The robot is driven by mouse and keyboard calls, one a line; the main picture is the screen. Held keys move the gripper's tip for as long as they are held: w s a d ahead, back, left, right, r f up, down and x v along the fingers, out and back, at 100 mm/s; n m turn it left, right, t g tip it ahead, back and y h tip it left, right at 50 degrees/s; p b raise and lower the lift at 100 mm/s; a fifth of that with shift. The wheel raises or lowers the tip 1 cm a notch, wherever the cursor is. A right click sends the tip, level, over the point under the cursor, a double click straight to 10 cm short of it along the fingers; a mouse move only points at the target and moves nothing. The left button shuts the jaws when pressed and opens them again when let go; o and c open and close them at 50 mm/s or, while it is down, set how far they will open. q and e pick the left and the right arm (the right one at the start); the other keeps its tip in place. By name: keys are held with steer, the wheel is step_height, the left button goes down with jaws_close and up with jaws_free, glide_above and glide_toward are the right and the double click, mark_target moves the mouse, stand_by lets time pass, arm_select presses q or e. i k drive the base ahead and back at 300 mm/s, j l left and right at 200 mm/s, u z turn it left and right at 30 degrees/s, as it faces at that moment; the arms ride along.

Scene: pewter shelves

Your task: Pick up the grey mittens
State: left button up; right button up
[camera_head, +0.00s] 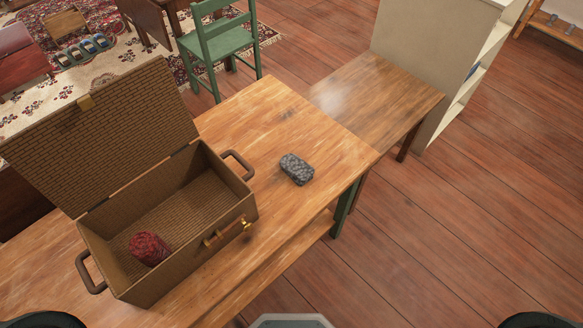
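The grey mittens (297,169) look like a small, speckled grey knitted bundle. They lie on the wooden table (270,112), to the right of an open wicker basket and apart from it. Nothing covers them. Neither of my grippers shows in this view.
The open wicker basket (235,212) has its lid raised at the back left and handles at its ends. A red knitted bundle (149,248) lies inside. A lower wooden table (375,90), a green chair (222,45) and a pale shelf unit (425,45) stand beyond. Table room around the mittens is clear.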

mark_target(300, 171)
steer(key=l+u, duration=0.15)
steer(key=u, duration=0.25)
steer(key=i+l+u, duration=0.1)
steer(key=u, duration=0.35)
steer(key=l+u, duration=0.2)
steer(key=l, duration=0.35)
steer(key=l+u, duration=0.2)
steer(key=l, duration=0.35)
steer(key=k+l+u, duration=0.25)
steer(key=l, duration=0.3)
steer(key=k+l, duration=0.1)
steer(key=l, duration=0.95)
